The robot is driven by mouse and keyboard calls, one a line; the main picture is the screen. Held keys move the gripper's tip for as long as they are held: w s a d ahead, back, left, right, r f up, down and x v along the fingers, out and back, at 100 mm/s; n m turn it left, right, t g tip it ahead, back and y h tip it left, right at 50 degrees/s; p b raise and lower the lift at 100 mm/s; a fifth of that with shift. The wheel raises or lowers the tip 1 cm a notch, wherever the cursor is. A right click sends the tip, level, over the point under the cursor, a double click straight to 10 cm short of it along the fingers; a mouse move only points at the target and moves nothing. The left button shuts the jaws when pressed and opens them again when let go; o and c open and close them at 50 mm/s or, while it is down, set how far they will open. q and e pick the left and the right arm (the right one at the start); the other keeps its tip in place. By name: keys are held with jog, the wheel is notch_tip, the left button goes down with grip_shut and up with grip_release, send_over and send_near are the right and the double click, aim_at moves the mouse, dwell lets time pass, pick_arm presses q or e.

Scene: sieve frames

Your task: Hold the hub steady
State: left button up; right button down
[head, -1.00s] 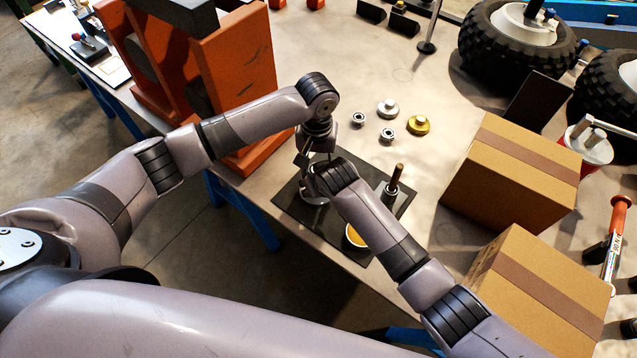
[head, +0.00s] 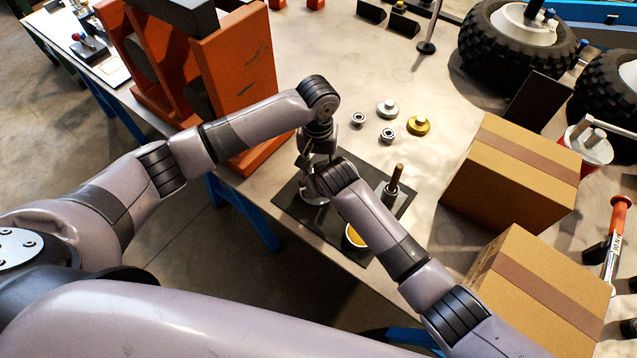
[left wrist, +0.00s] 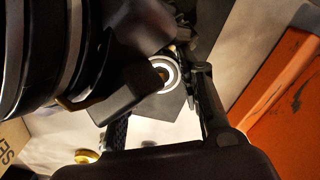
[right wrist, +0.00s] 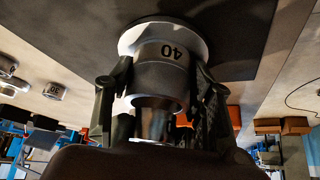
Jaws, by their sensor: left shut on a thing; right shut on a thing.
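The hub (right wrist: 165,72) is a grey metal cylinder marked 40 with a wide flange; in the right wrist view the flange is against the dark mat (head: 290,205). In the head view its flange (head: 314,199) shows under my grippers. My right gripper (right wrist: 158,84) is shut on the hub body, one finger on each side. My left gripper (head: 314,158) points down over the hub. In the left wrist view it is shut around a shiny cylindrical part (left wrist: 168,73) with a round end. My right wrist hides much there; I cannot tell whether this part is separate from the hub.
A post (head: 394,183) and a yellow-topped disc (head: 356,236) are on the mat. Small bearings (head: 388,135), a silver part (head: 387,108) and a gold part (head: 419,125) lie behind. Cardboard boxes (head: 515,185) stand right, an orange frame (head: 235,75) left.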

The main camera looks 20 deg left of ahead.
pick_arm(q)
jog(key=shift+f, duration=0.3)
pick_arm(e)
jog(key=shift+s+d+f, duration=0.25)
jog(key=shift+s+f, duration=0.05)
jog(key=shift+f, duration=0.3)
pick_arm(q)
jog(key=o, duration=1.3)
notch_tip(320, 180, up, 12)
jog(key=shift+s+r, duration=0.1)
pick_arm(e)
jog(key=c, duration=1.2)
grip_release()
jog(key=o, duration=0.5)
jog(key=shift+w+a, duration=0.1)
jog(key=shift+r, duration=0.1)
jog(key=shift+w+r, duration=0.1)
jog(key=shift+r, duration=0.1)
